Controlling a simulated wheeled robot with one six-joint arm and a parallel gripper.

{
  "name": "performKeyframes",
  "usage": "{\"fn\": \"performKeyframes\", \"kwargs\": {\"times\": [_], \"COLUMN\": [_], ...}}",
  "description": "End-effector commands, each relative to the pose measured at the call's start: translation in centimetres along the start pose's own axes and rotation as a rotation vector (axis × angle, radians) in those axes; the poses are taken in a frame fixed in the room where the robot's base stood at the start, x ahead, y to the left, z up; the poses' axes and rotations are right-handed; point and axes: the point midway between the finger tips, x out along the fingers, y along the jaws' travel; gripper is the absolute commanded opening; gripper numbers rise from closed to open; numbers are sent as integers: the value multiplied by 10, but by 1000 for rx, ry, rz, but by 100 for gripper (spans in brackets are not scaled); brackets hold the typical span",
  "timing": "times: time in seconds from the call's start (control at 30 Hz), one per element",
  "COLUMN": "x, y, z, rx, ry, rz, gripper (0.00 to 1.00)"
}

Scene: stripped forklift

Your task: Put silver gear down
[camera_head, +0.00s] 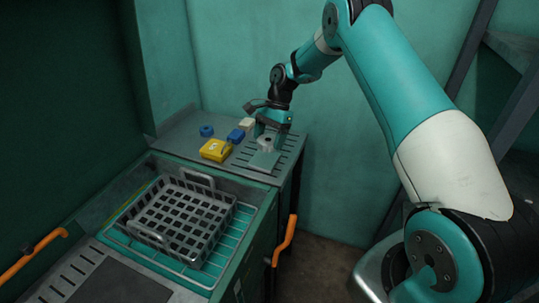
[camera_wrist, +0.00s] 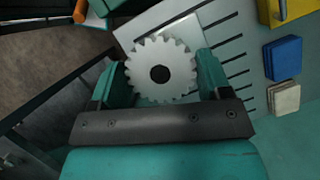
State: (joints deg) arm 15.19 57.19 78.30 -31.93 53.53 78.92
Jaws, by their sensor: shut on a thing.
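The silver gear (camera_wrist: 160,52) is a toothed disc with a dark centre hole, seen face-on between my gripper's teal fingers in the wrist view. My gripper (camera_wrist: 160,80) is shut on it. In the head view my gripper (camera_head: 268,136) points down over the right part of the slotted grey worktop, and the gear (camera_head: 265,143) shows small between the fingers. A light grey-green plate (camera_head: 263,161) lies under the gear; it also shows in the wrist view (camera_wrist: 130,32). I cannot tell whether the gear touches the plate.
Left of the gripper on the worktop (camera_head: 180,140) are a yellow box (camera_head: 215,150), a blue block (camera_head: 236,136), a white block (camera_head: 247,124) and a blue ring (camera_head: 206,131). An empty grey basket (camera_head: 180,215) sits in front. An orange handle (camera_head: 285,240) juts from the cabinet's right side.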

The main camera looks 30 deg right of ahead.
Motion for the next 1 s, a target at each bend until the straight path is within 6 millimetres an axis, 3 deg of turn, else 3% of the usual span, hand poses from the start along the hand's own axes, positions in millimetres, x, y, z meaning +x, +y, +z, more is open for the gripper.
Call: {"fn": "performKeyframes", "kwargs": {"times": [0.1,0.27,0.43,0.6,0.77,1.0], "x": [-28,-77,-126,-154,-143,-88], "y": [-21,-39,-43,-40,-39,-38], "z": [-25,-53,-77,-89,-99,-122], "rx": [249,608,933,1121,1171,1170], "ry": [6,7,6,5,2,2], "rz": [-115,-266,-399,-471,-483,-480], "gripper": [25,25,25,25,25,25]}}
